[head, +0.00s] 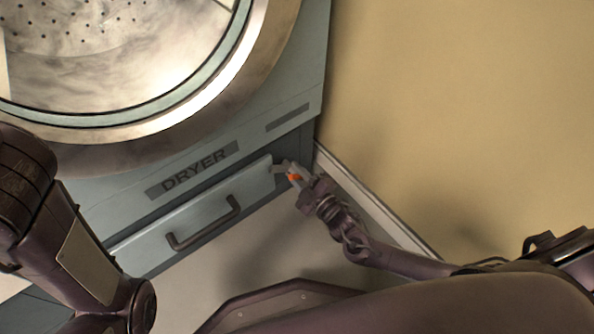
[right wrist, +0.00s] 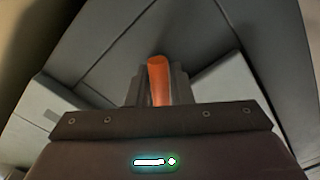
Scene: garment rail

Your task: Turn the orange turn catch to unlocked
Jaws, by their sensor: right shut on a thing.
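In the right wrist view the catch (right wrist: 158,78) stands up between the two fingers. My right gripper (head: 291,172) is shut on it. Which way the catch is turned is hard to tell, as its base is hidden. My left arm comes in at the left of the head view, but its gripper is outside the picture.
The dryer (head: 300,70) has a round glass door (head: 120,50) above. The drawer (head: 208,208) has a dark bar handle (head: 205,224). A tan wall (head: 460,110) with a pale skirting board (head: 375,205) stands close to the right of the catch. Floor in front is clear.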

